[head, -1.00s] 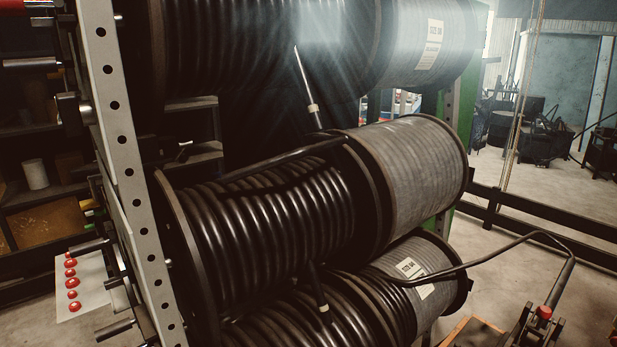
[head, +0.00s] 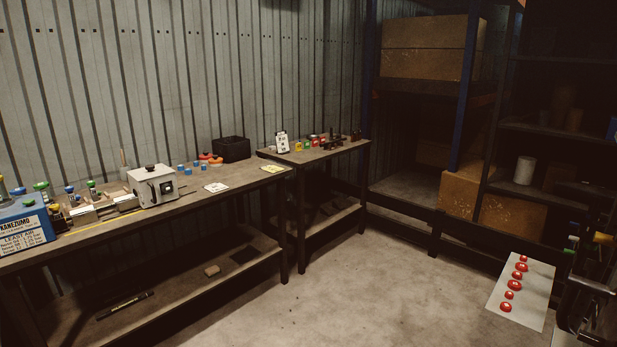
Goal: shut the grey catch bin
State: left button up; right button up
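I cannot make out a thing that is clearly the grey catch bin in the head view. A light grey box (head: 153,185) with a dark front fitting and a knob on top stands on the long workbench (head: 215,200); I cannot tell whether it is the bin. A black open-topped box (head: 231,149) stands behind it to the right, against the wall. Neither of my grippers is in view.
A blue box (head: 24,228) stands at the bench's left end. A smaller bench (head: 330,152) holds small coloured items. A pale sheet with red knobs (head: 521,290) and dark equipment (head: 598,290) are at right. The concrete floor (head: 370,280) between is clear.

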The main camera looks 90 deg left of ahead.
aim_at(153, 192)
jog(key=u, duration=3.7)
jog(key=i+l+z, duration=0.1)
jog(key=i, duration=0.55)
jog(key=i+l+z, duration=0.1)
jog(key=i+l, duration=0.15)
jog(key=i, duration=0.4)
